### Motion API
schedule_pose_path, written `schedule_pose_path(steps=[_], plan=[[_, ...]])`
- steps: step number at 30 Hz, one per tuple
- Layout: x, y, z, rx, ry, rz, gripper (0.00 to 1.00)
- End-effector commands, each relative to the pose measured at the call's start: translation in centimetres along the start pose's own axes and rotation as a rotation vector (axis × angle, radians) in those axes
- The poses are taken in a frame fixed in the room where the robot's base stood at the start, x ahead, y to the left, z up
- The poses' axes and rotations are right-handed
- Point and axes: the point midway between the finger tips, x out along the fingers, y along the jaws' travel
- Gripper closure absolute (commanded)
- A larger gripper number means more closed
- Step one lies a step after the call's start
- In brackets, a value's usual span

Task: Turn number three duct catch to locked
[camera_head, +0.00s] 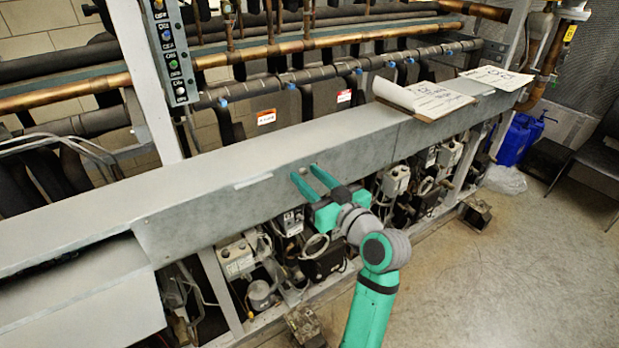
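The long grey duct (200,205) runs diagonally across the rack, with a flat top and a vertical front face. My gripper (304,171) is at the front face, near the middle of the duct. Its two green fingers are apart and point at the face. A small dark spot shows by the fingertips; it is too small to tell whether it is a catch, or whether the fingers touch it. I cannot make out the number three catch or its position; the fingers may hide it.
A label strip with several coloured knobs (172,65) stands on the upright at upper left. Papers on a clipboard (425,98) lie on the duct top. Compressor parts and wiring fill the space below. A blue container (517,140) stands at right. The floor (500,265) at lower right is clear.

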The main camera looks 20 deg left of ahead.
Motion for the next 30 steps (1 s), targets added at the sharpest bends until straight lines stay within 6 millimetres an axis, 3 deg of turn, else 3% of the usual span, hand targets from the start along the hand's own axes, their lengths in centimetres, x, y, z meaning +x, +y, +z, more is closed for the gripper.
schedule_pose_path(steps=[3,7,8,20,30], plan=[[-0.02,0.0,-0.01,0.0,0.0,0.0,0.67],[-0.03,0.0,-0.01,0.0,0.0,0.0,0.98],[-0.03,0.0,-0.01,0.0,0.0,0.0,1.0],[-0.05,0.0,0.0,0.054,0.0,-0.001,1.0],[-0.06,0.05,0.01,0.298,-0.001,-0.001,1.0]])
